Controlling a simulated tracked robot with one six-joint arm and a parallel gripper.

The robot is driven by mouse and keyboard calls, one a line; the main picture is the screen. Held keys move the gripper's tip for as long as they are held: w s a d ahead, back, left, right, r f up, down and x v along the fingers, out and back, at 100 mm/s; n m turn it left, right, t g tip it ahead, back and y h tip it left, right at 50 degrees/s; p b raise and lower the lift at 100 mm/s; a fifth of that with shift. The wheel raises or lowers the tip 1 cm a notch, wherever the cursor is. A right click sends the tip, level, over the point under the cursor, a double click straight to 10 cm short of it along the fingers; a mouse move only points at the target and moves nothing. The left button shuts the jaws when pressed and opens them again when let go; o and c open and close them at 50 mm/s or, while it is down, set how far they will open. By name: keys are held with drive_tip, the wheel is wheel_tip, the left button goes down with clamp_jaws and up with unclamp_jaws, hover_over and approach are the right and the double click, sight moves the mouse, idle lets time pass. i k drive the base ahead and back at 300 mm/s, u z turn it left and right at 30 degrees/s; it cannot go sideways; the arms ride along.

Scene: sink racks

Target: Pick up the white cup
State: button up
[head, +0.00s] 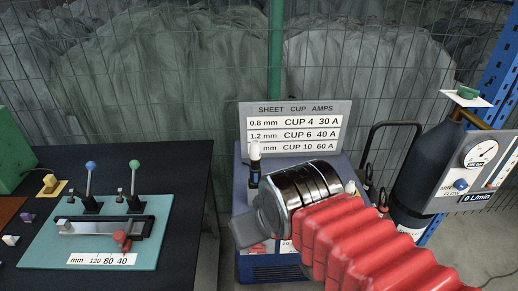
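A small white cup-shaped piece (255,149) stands upright on a dark holder at the left of the blue machine (268,267) in the head view. A second small white piece (350,187) shows at the machine's right, partly hidden by my arm. I cannot tell for sure which one is the white cup. My arm, in a red ribbed sleeve with a shiny metal section, reaches in from the lower right. My gripper (243,232) is the grey end in front of the machine, below the upright white piece and apart from it. Its fingers are not clear.
A sign (295,128) lists sheet, cup and amps behind the machine. A dark bench (180,165) at left holds a teal board (60,252) with levers. A dark gas cylinder (420,170) with a gauge panel (478,165) stands at right. A wire fence closes the back.

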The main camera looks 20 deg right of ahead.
sight(255, 148)
drive_tip(key=z, duration=0.05)
drive_tip(key=k, duration=0.95)
drive_tip(key=u, duration=0.7)
drive_tip(key=i, duration=1)
